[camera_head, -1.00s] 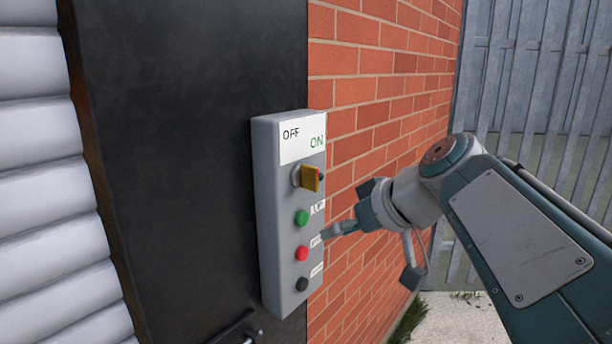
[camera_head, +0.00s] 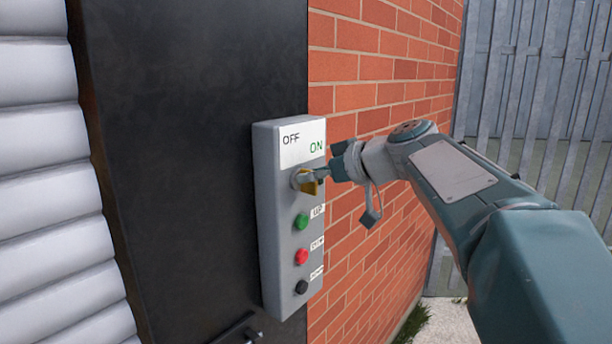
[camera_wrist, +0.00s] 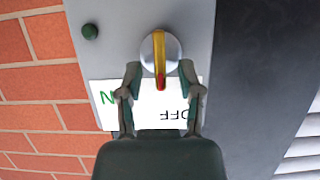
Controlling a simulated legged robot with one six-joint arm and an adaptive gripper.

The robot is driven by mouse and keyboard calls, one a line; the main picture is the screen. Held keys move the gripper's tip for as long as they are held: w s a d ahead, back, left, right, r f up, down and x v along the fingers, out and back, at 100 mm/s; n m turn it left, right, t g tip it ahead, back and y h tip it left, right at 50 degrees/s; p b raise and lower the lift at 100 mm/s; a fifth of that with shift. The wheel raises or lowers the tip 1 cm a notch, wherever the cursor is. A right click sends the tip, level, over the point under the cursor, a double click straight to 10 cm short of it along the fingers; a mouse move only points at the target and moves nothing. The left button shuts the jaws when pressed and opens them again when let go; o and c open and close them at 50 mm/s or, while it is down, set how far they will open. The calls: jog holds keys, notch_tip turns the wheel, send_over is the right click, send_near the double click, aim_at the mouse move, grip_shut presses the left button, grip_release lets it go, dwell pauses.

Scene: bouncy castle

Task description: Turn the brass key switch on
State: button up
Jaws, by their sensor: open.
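The brass key switch (camera_head: 308,183) sits on the grey control box below the OFF/ON label (camera_head: 302,143). In the wrist view the key (camera_wrist: 159,58) is a yellow bar with a red tip on a round silver base, and the red tip points toward the label, near the OFF side. My gripper (camera_head: 322,173) is at the key from the right in the head view. In the wrist view my gripper (camera_wrist: 161,72) is open, with one finger on each side of the key's red end and gaps visible between. In the head view the fingers partly cover the key.
The control box (camera_head: 267,220) also has a green button (camera_head: 301,221), a red button (camera_head: 301,256) and a black button (camera_head: 301,287) below the key. It stands on a black panel (camera_head: 190,150) beside a brick wall (camera_head: 365,90).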

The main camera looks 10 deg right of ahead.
jog(key=shift+w+a+f, duration=0.2)
jog(key=shift+w+a, duration=0.1)
jog(key=shift+w, duration=0.1)
grip_shut()
jog(key=shift+w+d+f+m+g+y, duration=0.25)
jog(key=shift+m+y, duration=0.95)
jog(key=shift+m, duration=1.05)
jog(key=shift+d+f+m+g+y, duration=0.15)
jog(key=shift+f+m+g+y, duration=0.15)
jog(key=shift+m+y, duration=1.4)
jog(key=shift+w+d+f+m+g+y, duration=0.25)
jog(key=shift+m+y, duration=0.45)
jog(key=shift+m, duration=2.05)
jog(key=shift+s+f, duration=0.1)
